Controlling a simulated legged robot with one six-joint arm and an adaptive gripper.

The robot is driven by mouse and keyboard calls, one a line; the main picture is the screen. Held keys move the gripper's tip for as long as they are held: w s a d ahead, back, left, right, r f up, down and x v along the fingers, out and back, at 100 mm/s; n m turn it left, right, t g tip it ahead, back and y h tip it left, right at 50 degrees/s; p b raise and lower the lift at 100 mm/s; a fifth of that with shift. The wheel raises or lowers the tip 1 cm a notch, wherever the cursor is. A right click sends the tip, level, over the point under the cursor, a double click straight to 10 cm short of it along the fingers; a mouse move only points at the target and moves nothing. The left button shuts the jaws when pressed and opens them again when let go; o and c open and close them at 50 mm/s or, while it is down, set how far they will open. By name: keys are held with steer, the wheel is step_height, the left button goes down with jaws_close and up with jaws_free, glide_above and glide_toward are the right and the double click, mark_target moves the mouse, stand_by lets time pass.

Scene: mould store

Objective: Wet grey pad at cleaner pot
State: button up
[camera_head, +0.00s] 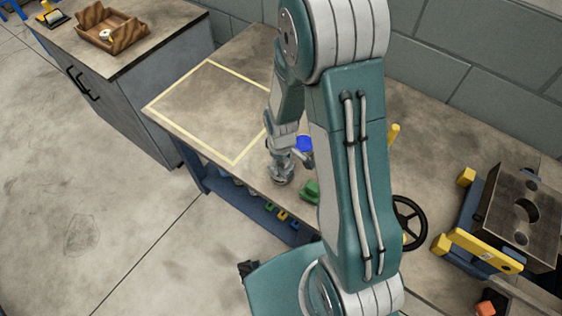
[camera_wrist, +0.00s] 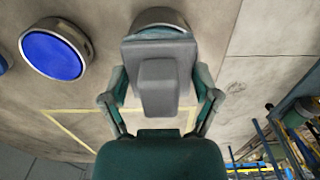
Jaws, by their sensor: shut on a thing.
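My gripper (camera_wrist: 160,100) is shut on a grey pad (camera_wrist: 163,82), holding it by its raised grey block between the two fingers. Past the pad's far edge, a round metal pot (camera_wrist: 160,18) shows only its rim; the pad hides its inside. I cannot tell whether pad and pot touch. A second round metal pot with a blue top (camera_wrist: 55,54) stands to the left, apart from the pad. In the head view the gripper (camera_head: 281,158) is low over the bench's front edge, beside the blue-topped pot (camera_head: 304,143). No label tells which pot holds cleaner.
A yellow-lined rectangle (camera_head: 236,160) marks the bench (camera_head: 215,97), and its inside is clear. A green block (camera_head: 310,190) lies right of the gripper. A black handwheel (camera_head: 424,222) and a metal mould block (camera_head: 518,222) are further right. A wooden tray (camera_head: 128,37) sits on the back-left cabinet.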

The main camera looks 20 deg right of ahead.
steer(key=shift+r, duration=3.5)
steer(key=w+f+m, duration=0.3)
steer(key=w+m, duration=0.4)
steer(key=w, duration=0.5)
steer(key=shift+w+f, duration=0.15)
steer(key=shift+w, duration=0.2)
